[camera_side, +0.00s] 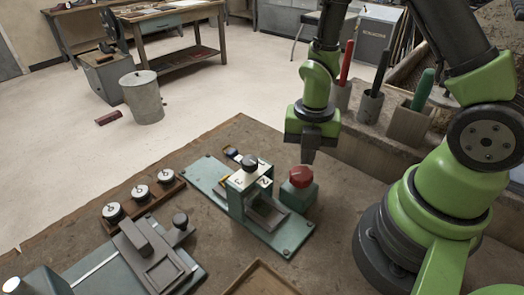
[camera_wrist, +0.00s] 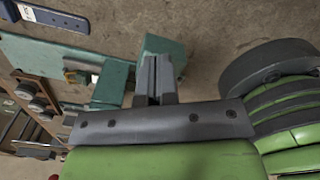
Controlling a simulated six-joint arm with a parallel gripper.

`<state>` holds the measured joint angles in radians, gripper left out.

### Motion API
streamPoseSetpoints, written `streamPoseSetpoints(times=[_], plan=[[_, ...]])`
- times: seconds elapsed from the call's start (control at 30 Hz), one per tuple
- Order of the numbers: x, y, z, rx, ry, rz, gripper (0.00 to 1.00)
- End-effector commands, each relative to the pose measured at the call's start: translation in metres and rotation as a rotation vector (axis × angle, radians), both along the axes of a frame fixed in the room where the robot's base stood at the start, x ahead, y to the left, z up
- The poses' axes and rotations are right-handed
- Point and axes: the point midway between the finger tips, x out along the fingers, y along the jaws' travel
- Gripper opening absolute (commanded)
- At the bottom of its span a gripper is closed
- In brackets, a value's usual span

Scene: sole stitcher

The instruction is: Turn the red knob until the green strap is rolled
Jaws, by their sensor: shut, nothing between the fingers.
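The red knob (camera_side: 299,175) sits on top of a small teal block (camera_side: 299,194) at the right side of a teal machine in the side view. My gripper (camera_side: 308,157) points down just above and slightly right of the knob, with its fingers shut together and empty. I cannot tell whether the fingertips touch the knob. In the wrist view my shut gripper (camera_wrist: 154,80) covers part of a teal block (camera_wrist: 165,47), and the knob is hidden there. I cannot pick out a green strap with certainty in either view.
The machine's teal base plate (camera_side: 208,178) carries an upright with a black knob (camera_side: 249,162). A rack with several round dials (camera_side: 140,192) and another clamp device (camera_side: 150,258) stand left. Tool holders (camera_side: 370,106) stand behind my gripper. A wooden tray (camera_side: 262,278) lies in front.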

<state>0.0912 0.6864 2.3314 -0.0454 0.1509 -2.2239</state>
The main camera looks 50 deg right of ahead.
Motion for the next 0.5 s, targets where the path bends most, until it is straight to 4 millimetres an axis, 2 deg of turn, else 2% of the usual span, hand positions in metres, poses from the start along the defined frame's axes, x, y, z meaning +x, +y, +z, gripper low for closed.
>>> streamPoseSetpoints(times=[0.3, 0.5], plan=[[0.002, 0.001, 0.040, -0.001, -0.011, -0.005, 0.00], [0.003, 0.001, 0.057, 0.000, -0.009, -0.007, 0.00]])
